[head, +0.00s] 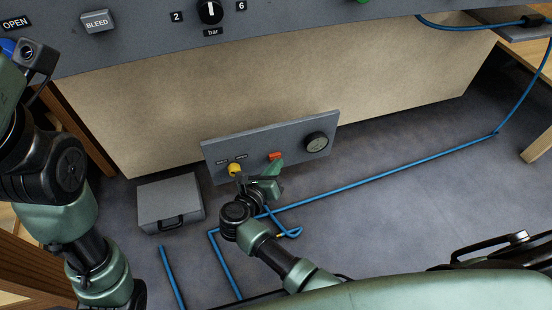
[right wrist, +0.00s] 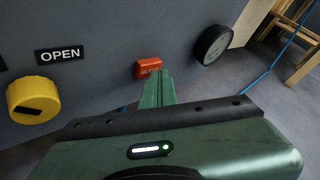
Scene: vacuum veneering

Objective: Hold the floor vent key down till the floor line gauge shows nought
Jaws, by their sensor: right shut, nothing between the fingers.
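The floor panel (head: 255,148) is a grey plate standing low against the bench's pale side. It bears a red key (head: 275,156), which I take as the vent key, and a round dark gauge (head: 316,142) to its right. My right gripper (head: 276,167) is shut and empty, its tips at the lower edge of the key. In the right wrist view, the shut green fingers (right wrist: 157,78) overlap the lower right of the red key (right wrist: 146,66); I cannot tell whether they touch or press it. The gauge (right wrist: 213,44) is seen edge-on and its reading is illegible. My left gripper is out of view.
A yellow knob (head: 235,170) sits left of the key, beside an OPEN label (right wrist: 59,54). A grey case (head: 170,205) stands on the floor to the left. Blue hose (head: 385,172) runs across the floor. The bench's upper panel (head: 150,40) overhangs above.

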